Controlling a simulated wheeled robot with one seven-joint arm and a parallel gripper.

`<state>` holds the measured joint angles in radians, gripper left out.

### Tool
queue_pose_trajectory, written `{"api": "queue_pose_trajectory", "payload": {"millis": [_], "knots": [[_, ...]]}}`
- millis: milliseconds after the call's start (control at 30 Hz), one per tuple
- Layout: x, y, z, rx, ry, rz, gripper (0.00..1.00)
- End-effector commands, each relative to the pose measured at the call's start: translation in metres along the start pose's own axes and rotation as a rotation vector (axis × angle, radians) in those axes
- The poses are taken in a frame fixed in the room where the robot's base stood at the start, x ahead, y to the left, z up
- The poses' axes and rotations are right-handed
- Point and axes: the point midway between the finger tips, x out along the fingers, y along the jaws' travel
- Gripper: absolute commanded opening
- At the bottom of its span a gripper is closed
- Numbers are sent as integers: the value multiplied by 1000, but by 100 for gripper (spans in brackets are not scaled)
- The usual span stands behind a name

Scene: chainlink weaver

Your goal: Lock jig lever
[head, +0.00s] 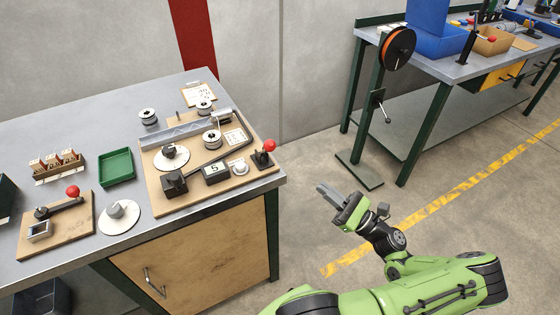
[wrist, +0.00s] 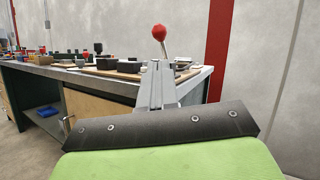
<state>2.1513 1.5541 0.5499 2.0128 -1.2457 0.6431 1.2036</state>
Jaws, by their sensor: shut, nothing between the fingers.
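A lever with a red ball knob (head: 269,146) stands upright on a black base at the right front corner of a wooden board (head: 207,193) on the workbench. A second red-knobbed lever (head: 73,191) lies low over a smaller wooden board (head: 48,243) at the left. I cannot tell which one is the jig lever. My gripper (head: 323,189) is shut and empty, over the floor to the right of the bench and apart from both levers. In the wrist view a red knob (wrist: 159,32) shows just beyond the gripper's fingers (wrist: 157,72), which hide part of the bench.
The larger board carries a metal rail, several white spools and a counter box (head: 216,173). A green tray (head: 116,166) and a white disc (head: 119,216) are left of it. A green post with an orange reel (head: 397,49) stands by another bench. The floor between is clear.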

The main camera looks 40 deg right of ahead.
Motion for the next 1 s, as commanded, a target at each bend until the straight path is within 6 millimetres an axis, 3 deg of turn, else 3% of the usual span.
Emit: {"api": "queue_pose_trajectory", "payload": {"millis": [267,800,1000], "knots": [[12,1,0,1,0,5,0],[123,2,-1,0,1,7,0],[140,2,-1,0,3,5,0]]}}
